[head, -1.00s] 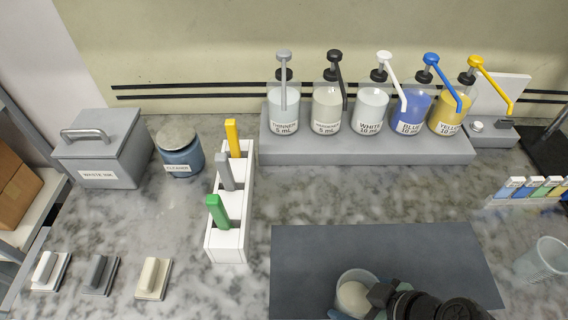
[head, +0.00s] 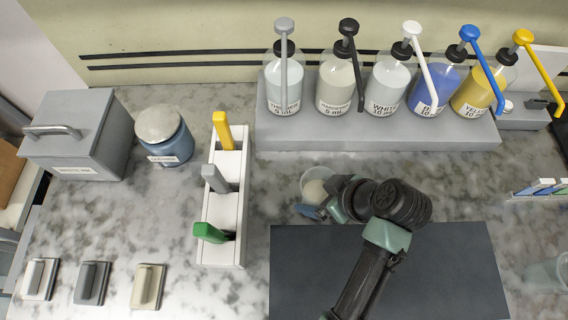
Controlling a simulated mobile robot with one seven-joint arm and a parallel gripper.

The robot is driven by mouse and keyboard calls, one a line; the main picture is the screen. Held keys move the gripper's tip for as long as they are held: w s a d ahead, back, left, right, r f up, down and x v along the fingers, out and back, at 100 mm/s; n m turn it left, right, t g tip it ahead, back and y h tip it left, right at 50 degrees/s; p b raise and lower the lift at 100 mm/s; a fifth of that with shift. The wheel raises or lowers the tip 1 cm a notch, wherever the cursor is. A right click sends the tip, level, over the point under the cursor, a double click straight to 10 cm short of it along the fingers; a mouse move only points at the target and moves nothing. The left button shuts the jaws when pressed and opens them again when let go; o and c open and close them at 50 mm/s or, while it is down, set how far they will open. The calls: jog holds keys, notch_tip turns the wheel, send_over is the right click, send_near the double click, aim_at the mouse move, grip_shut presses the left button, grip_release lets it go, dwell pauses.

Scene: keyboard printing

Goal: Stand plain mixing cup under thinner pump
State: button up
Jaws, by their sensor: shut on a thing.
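The thinner pump bottle (head: 285,84), with a grey pump head and spout, stands at the left end of the grey riser (head: 400,138). A clear plain mixing cup (head: 316,177) with pale contents is upright in front of the riser, a little right of and below the thinner bottle. My gripper (head: 310,207) is shut on the cup from its lower right side. My gripper and wrist hide part of the cup. The thinner spout points toward the front, above and left of the cup in the head view. I cannot tell whether the cup touches the counter.
Hardener (head: 337,88), white, blue and yellow pump bottles stand in line right of the thinner. A white rack (head: 222,245) with coloured-handled tools stands left of the cup. A dark mat (head: 440,270) lies in front. Another clear cup (head: 548,273) is at far right.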

aim_at(308, 176)
jog(key=w+a+p, duration=0.1)
jog(key=w+a, duration=0.6)
jog(key=shift+p, duration=0.35)
jog(key=shift+f+p, duration=0.3)
jog(key=shift+f, duration=1.5)
jog(key=shift+f, duration=0.2)
jog(key=o, duration=1.1)
jog(key=shift+r, duration=0.25)
jog(key=v, duration=1.2)
